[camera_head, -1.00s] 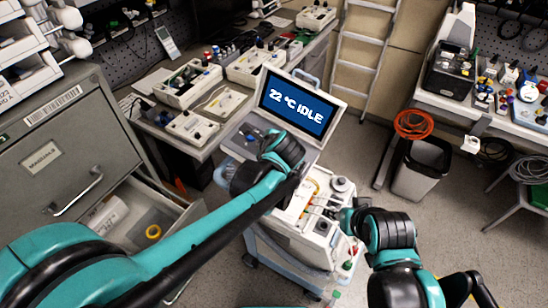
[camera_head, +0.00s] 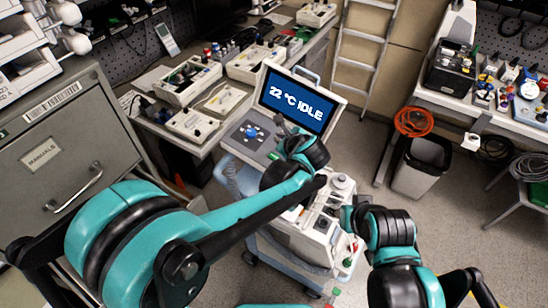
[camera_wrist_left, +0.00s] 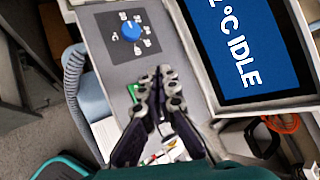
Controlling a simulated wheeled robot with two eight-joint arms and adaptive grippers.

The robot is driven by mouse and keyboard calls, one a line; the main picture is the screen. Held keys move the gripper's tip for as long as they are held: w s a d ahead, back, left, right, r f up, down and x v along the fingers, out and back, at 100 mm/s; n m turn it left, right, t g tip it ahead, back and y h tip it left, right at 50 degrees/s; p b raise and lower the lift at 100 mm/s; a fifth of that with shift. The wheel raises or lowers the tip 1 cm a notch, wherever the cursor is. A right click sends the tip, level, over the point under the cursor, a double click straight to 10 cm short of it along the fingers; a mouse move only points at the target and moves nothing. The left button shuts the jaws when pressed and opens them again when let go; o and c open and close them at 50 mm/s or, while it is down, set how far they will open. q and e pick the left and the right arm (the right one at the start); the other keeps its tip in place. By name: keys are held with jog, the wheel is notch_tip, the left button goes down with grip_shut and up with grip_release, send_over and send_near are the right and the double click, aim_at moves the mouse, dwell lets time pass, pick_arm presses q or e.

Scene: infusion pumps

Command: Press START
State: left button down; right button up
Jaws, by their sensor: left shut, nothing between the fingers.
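The device's screen (camera_head: 295,102) reads "22 °C IDLE" and also fills the upper right of the left wrist view (camera_wrist_left: 245,50). Beside it is a grey control panel (camera_wrist_left: 100,45) with a blue knob (camera_wrist_left: 131,31). The knob also shows in the head view (camera_head: 251,132). A green button (camera_wrist_left: 133,92) is on the panel below the knob, partly hidden by my fingers. No START label is readable. My left gripper (camera_wrist_left: 159,74) is shut and empty over the panel, right beside the green button; contact cannot be told. My right gripper (camera_head: 325,210) is at the cart, its fingers unclear.
The device stands on a wheeled cart (camera_head: 283,270). A workbench with several instrument boxes (camera_head: 188,82) is behind it on the left. A grey cabinet (camera_head: 60,140) stands at the left.

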aim_at(273, 152)
pick_arm(q)
jog(key=f+b, duration=0.1)
jog(key=f, duration=0.1)
jog(key=f+b, duration=0.2)
jog(key=f, duration=0.1)
jog(key=a+f+b, duration=0.1)
jog(key=f+b, duration=0.1)
jog(key=shift+w+a+f, duration=0.1)
jog(key=shift+w+f, duration=0.2)
jog(key=shift+w, duration=0.1)
jog(key=shift+f, duration=0.1)
dwell(0.9)
jog(key=shift+a+f+b, duration=0.1)
jog(key=shift+f+b, duration=0.2)
jog(key=shift+b, duration=0.2)
jog(key=shift+f+b, duration=0.35)
jog(key=shift+f, duration=0.05)
dwell(0.3)
jog(key=shift+r, duration=0.1)
jog(key=shift+r+p, duration=0.65)
jog(key=shift+r, duration=0.1)
jog(key=r+p, duration=0.2)
jog(key=r, duration=0.1)
jog(key=d+r+p, duration=0.1)
jog(key=r, duration=0.1)
jog(key=shift+s+p, duration=0.25)
jog(key=shift+p, duration=0.1)
